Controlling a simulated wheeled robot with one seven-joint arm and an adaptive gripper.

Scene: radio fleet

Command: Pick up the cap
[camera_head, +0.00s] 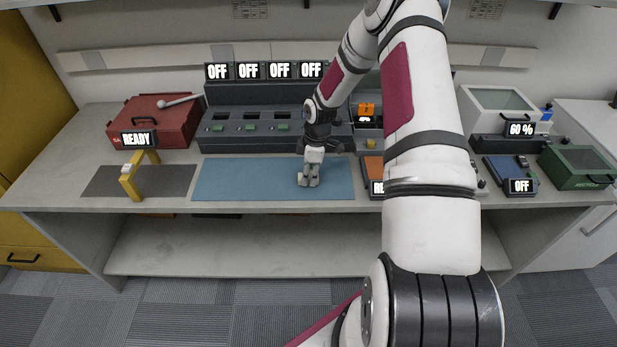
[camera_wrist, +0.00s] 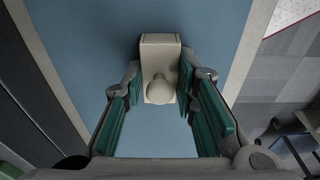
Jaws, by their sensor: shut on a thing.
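The cap appears to be the pale beige block with a rounded knob (camera_wrist: 160,65), seen between my fingertips in the wrist view. My gripper (camera_wrist: 161,84) is shut on it, with one green-padded finger on each side. In the head view my gripper (camera_head: 309,180) points down over the right part of the blue mat (camera_head: 240,182). The cap is too small there to tell apart from the fingers. I cannot tell whether it touches the mat.
A dark console with several slots (camera_head: 250,125) and OFF signs stands behind the mat. A yellow stand (camera_head: 131,186) is on a grey mat (camera_head: 100,181) to the left, near a red case (camera_head: 160,122). A green box (camera_head: 577,166) stands far right. The mat's left part is clear.

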